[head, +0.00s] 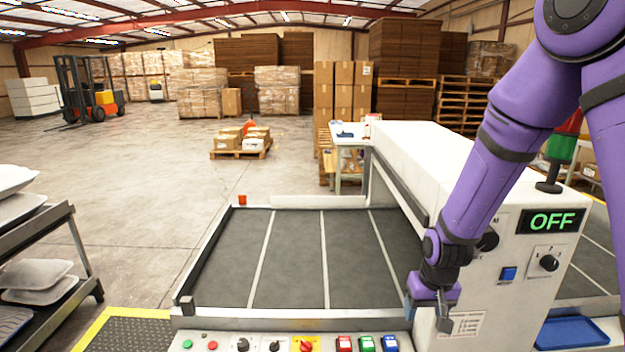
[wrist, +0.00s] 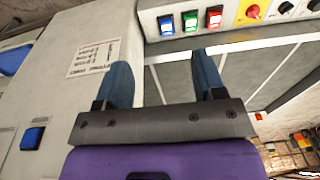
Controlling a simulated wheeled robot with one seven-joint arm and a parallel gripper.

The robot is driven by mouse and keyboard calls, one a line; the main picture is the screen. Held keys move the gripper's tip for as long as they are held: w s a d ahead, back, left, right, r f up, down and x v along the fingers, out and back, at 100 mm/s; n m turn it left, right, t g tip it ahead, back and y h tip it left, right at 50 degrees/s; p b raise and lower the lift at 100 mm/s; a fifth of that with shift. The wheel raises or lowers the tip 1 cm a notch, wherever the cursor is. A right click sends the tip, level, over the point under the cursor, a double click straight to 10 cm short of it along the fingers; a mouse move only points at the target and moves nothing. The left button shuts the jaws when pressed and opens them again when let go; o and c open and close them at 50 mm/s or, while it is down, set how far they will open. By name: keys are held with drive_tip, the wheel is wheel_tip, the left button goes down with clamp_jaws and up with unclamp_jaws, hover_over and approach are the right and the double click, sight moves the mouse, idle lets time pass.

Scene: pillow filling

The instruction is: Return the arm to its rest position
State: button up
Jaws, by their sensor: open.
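My purple arm reaches down from the upper right in the head view. My gripper (head: 432,305) hangs in front of the white machine (head: 410,150), near the right end of the front control panel (head: 290,343). In the wrist view my gripper (wrist: 165,85) shows two blue fingers spread apart with nothing between them. The machine's display (head: 549,221) reads OFF. A blue button (head: 508,273) and a black knob (head: 549,262) sit below the display. The conveyor bed (head: 300,260) is dark, with pale lines, and empty.
Red, green and blue buttons (head: 367,343) line the panel close to my gripper. A blue tray (head: 572,332) lies at the lower right. A signal light (head: 562,148) stands on the machine behind my arm. Open floor (head: 140,180) lies beyond.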

wheel_tip(320, 180, up, 11)
drive_tip(key=s+d+t, duration=0.1)
drive_tip(key=s+d, duration=0.1)
drive_tip(key=s+d+r+t, duration=0.1)
drive_tip(key=s+d+r, duration=0.1)
drive_tip(key=s+r, duration=0.7)
drive_tip(key=s+d+r+t, duration=0.1)
drive_tip(key=s+r+t, duration=0.1)
drive_tip(key=s+r, duration=0.8)
drive_tip(key=shift+s+d+r, duration=0.25)
drive_tip(key=shift+s+d, duration=0.15)
